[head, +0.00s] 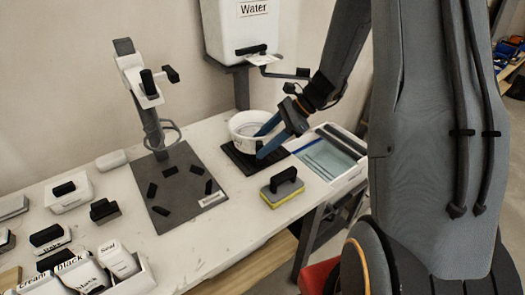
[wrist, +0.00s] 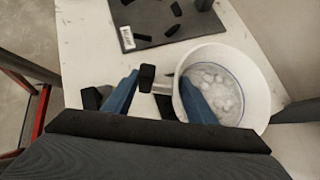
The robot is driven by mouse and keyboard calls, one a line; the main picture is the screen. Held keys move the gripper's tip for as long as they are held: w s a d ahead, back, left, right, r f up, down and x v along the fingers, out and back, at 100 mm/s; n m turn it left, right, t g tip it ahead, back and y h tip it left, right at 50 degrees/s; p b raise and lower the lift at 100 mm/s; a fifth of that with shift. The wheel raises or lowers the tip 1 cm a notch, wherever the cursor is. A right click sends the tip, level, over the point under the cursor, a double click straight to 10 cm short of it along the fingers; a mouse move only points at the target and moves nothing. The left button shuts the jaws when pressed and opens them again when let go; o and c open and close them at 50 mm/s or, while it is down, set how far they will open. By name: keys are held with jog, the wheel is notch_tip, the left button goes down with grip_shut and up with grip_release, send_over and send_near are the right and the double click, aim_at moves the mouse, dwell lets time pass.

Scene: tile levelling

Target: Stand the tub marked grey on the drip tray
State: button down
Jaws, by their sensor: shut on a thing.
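A round white tub (head: 243,122) is at the black drip tray (head: 238,163) below the water dispenser. My gripper (head: 262,143) reaches in from the right, with its blue fingers at the tub's near side. In the wrist view the fingers (wrist: 160,88) are shut on the tub's pale, dark-ended handle, and the tub (wrist: 262,85) shows lumpy grey contents. Its marking cannot be read. The tub looks upright over the tray; whether its base touches cannot be told, as the fingers hide part of it.
The water dispenser (head: 238,30) hangs above, with a lever spout close to my arm. A yellow sponge float (head: 282,190) lies in front of the tray. A blue-and-white bin (head: 330,158) is at right. A stand on a dark mat (head: 180,200) is at left.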

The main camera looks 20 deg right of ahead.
jog(key=shift+f+p, duration=0.35)
jog(key=shift+f, duration=1.55)
jog(key=c, duration=0.8)
grip_release()
jog(key=shift+o, duration=0.2)
